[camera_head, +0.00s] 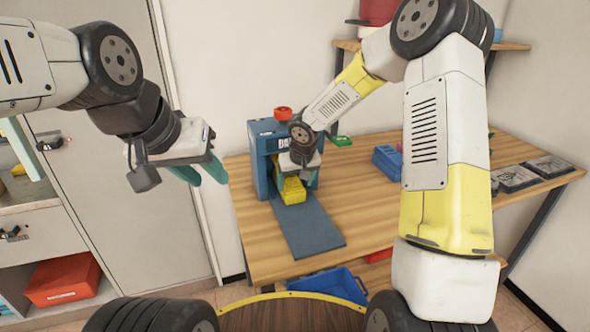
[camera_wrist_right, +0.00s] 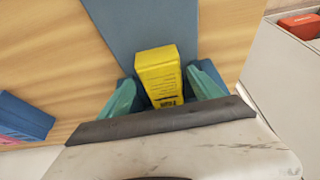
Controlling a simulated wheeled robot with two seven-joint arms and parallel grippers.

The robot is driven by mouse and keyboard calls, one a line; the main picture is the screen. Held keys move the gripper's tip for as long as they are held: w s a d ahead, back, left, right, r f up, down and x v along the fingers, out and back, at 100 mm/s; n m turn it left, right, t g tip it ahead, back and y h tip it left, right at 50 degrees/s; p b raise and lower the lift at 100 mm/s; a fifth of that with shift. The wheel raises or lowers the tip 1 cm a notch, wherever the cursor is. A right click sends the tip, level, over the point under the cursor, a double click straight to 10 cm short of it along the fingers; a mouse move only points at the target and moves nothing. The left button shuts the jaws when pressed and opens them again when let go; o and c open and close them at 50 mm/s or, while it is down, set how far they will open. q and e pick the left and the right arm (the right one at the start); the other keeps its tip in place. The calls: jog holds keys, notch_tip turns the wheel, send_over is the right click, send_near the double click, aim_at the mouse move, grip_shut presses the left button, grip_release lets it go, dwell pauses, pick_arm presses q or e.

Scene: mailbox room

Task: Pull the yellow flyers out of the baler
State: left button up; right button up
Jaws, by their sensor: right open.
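The blue baler (camera_head: 264,150) stands on the wooden table, with a red part on top and a flat dark blue board (camera_head: 306,226) reaching out from its front. The yellow flyers (camera_head: 292,191) form a block at the baler's mouth; in the right wrist view the flyers (camera_wrist_right: 160,74) lie between the green fingers. My right gripper (camera_wrist_right: 168,92) is open around the flyers, with a finger on each side; whether the fingers touch them I cannot tell. My right wrist partly hides the baler's opening in the head view. My left gripper (camera_head: 208,172) hangs empty left of the table, its fingers apart.
A blue bin (camera_head: 388,160) and a green item (camera_head: 341,141) stand on the table (camera_head: 365,200). Dark framed trays (camera_head: 515,178) lie at its right. A blue crate (camera_head: 328,284) is below the front edge. A red box (camera_head: 62,280) sits in the left shelf.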

aim_at(294, 187)
jog(key=shift+x, duration=2.35)
